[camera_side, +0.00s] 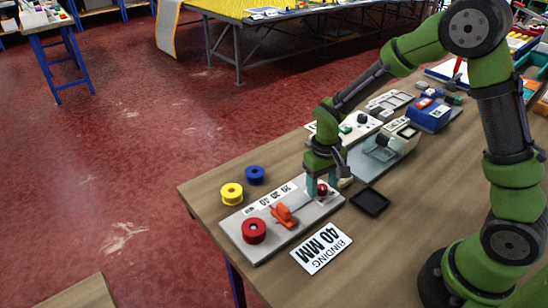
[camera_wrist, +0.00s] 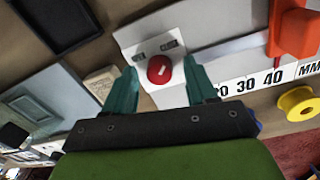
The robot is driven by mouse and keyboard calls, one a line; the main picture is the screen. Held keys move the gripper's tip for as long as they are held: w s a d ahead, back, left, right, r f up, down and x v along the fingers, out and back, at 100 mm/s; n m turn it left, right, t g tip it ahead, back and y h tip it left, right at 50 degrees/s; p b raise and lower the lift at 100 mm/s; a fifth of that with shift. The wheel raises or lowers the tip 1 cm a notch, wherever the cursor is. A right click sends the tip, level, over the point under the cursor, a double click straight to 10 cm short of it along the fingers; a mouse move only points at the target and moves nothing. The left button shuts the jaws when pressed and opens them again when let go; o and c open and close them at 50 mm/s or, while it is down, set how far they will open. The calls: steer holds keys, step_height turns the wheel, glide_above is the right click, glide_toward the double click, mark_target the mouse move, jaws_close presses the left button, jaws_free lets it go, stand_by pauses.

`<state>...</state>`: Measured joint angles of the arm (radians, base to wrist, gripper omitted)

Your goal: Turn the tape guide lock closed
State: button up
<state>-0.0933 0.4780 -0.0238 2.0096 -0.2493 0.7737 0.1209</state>
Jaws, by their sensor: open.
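The tape guide lock is a small red round knob (camera_wrist: 159,69) with a pale pointer line, on a white plate (camera_wrist: 136,54) with two small dark labels. The pointer is slanted; the labels are too small to read. In the side view the red knob (camera_side: 322,189) is at the right end of the grey tape guide base (camera_side: 262,247). My gripper (camera_wrist: 161,75) is open, its two teal fingers on either side of the knob, with gaps showing. In the side view my gripper (camera_side: 321,184) is low over the base. An orange guide piece (camera_side: 284,216) sits along the numbered scale.
Red (camera_side: 254,231), yellow (camera_side: 232,194) and blue (camera_side: 255,175) spools stand at the left. A "BINDING 40 MM" card (camera_side: 321,249) lies in front. A black tray (camera_side: 370,202) is right of my gripper, and a machine (camera_side: 382,152) stands behind. The front right tabletop is clear.

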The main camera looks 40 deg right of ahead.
mark_target(319, 187)
step_height(319, 187, up, 17)
steer(key=shift+a, duration=0.35)
steer(key=shift+w+f, duration=0.1)
steer(key=s+r+t+y, duration=0.1)
steer(key=s+r+t, duration=0.1)
steer(key=s, duration=0.5)
steer(key=s+r+m+t+y, duration=0.1)
steer(key=s+r+t, duration=0.2)
steer(key=s+t, duration=0.2)
steer(key=shift+s+a+r+m, duration=0.3)
steer(key=shift+s+a, duration=0.05)
steer(key=shift+s, duration=0.75)
